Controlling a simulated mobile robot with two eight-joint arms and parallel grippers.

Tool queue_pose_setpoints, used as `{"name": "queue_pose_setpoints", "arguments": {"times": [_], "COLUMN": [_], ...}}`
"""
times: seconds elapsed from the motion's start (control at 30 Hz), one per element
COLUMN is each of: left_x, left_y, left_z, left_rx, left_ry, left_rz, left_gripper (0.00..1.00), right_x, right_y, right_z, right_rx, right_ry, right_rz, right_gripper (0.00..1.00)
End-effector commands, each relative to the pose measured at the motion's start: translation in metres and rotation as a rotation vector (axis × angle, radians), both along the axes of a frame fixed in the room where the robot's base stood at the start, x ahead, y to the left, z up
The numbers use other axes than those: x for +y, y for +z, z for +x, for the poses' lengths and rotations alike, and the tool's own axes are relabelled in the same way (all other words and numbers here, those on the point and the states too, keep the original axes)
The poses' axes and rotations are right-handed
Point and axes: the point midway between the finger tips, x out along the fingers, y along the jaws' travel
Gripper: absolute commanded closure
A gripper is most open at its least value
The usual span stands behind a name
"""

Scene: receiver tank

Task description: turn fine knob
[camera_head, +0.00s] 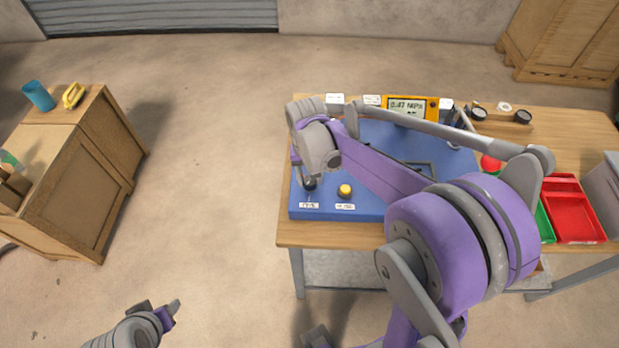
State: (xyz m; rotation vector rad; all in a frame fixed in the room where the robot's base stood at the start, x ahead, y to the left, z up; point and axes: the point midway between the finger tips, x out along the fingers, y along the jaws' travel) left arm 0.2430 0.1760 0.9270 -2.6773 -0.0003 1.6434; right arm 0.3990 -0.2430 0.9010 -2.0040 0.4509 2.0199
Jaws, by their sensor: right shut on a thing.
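A blue panel (370,211) lies on the wooden table. A black knob (311,183) sits at its front left corner above a small white label (309,205) that is too small to read surely. A yellow knob (345,190) stands to its right above another label. My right gripper (309,176) points down at the black knob and is shut on it; its fingers are largely hidden by the wrist. My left gripper (163,312) is low at the left, away from the table, and its finger gap is unclear. A yellow display (407,106) at the panel's back reads about 0.47 MPa.
My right arm covers much of the panel's middle and right. Red trays (573,218) and a green tray (545,224) lie at the table's right. Black gauges (478,114) stand at the back. A wooden cabinet (80,190) is at left, with clear floor between.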

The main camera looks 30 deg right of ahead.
Motion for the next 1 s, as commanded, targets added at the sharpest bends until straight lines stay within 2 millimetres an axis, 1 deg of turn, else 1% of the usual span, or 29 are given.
{"name": "queue_pose_setpoints", "arguments": {"times": [0.7, 1.0], "left_x": [0.000, 0.000], "left_y": [-0.018, -0.022], "left_z": [-0.005, -0.006], "left_rx": [0.009, 0.012], "left_ry": [0.000, 0.000], "left_rz": [0.000, 0.000], "left_gripper": [0.50, 0.50], "right_x": [-0.001, -0.001], "right_y": [0.000, 0.000], "right_z": [0.001, 0.001], "right_rx": [0.000, 0.000], "right_ry": [-0.680, -0.936], "right_rz": [-0.002, 0.000], "right_gripper": [1.00, 1.00]}}
